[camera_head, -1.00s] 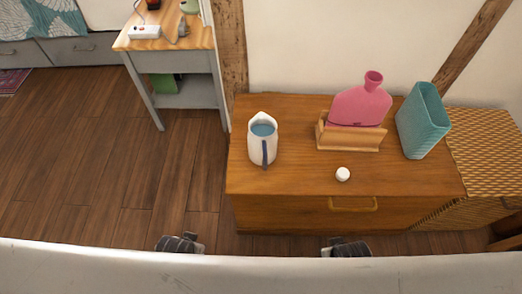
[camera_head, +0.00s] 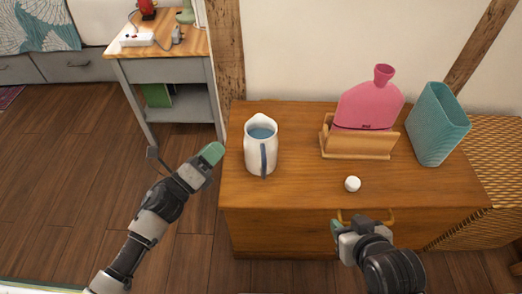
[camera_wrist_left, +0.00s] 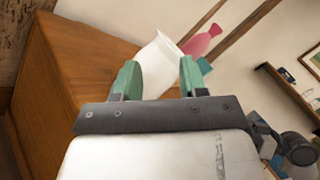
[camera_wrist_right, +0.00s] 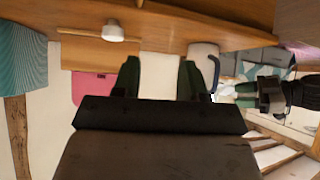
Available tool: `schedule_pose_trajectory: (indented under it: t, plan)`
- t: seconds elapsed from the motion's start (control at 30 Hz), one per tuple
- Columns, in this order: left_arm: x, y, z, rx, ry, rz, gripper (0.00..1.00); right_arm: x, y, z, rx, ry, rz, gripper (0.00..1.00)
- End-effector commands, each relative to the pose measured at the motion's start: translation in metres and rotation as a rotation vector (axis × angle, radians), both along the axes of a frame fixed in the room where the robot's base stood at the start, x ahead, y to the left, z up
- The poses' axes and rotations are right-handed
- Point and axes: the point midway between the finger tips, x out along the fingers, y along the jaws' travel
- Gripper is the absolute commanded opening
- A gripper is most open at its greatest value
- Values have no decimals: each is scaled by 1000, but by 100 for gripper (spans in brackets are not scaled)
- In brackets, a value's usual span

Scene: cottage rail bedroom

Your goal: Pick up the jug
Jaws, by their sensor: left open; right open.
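The jug (camera_head: 259,147) is white with a blue handle and blue inside, upright on the left part of the wooden chest top. My left gripper (camera_head: 183,158) is open, left of the jug and apart from it. In the left wrist view the jug (camera_wrist_left: 158,62) shows beyond and between the green fingertips (camera_wrist_left: 158,75). My right gripper (camera_head: 343,230) is open and empty at the chest's front edge, by the drawer handle. In the right wrist view the jug (camera_wrist_right: 203,62) shows to the right of the fingers (camera_wrist_right: 157,75).
On the chest (camera_head: 290,190) stand a pink bottle (camera_head: 368,108) in a wooden holder (camera_head: 357,146), a teal vase (camera_head: 437,125) and a small white round object (camera_head: 353,184). A side table (camera_head: 165,70) stands back left. The chest top in front of the jug is clear.

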Motion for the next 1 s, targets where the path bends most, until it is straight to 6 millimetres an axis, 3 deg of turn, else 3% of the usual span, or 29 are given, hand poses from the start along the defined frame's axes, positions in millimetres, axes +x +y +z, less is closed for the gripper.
schedule_pose_trajectory:
  t: [0.2, 0.4, 0.57, 0.8, 1.0]
  plan:
    - [-11, -22, -20, 392, -401, -343, 42, 14, 6, 17, 29, -127, 9, 43]
    - [-27, -18, -42, 567, -616, -567, 42, 22, 10, 28, 47, -201, 15, 43]
    - [-31, -22, -47, 601, -670, -629, 42, 23, 11, 30, 51, -218, 16, 43]
    - [-28, -59, -47, 599, -673, -630, 42, 24, 11, 31, 52, -223, 16, 43]
    - [-26, -75, -47, 599, -669, -629, 42, 24, 11, 31, 52, -227, 16, 43]
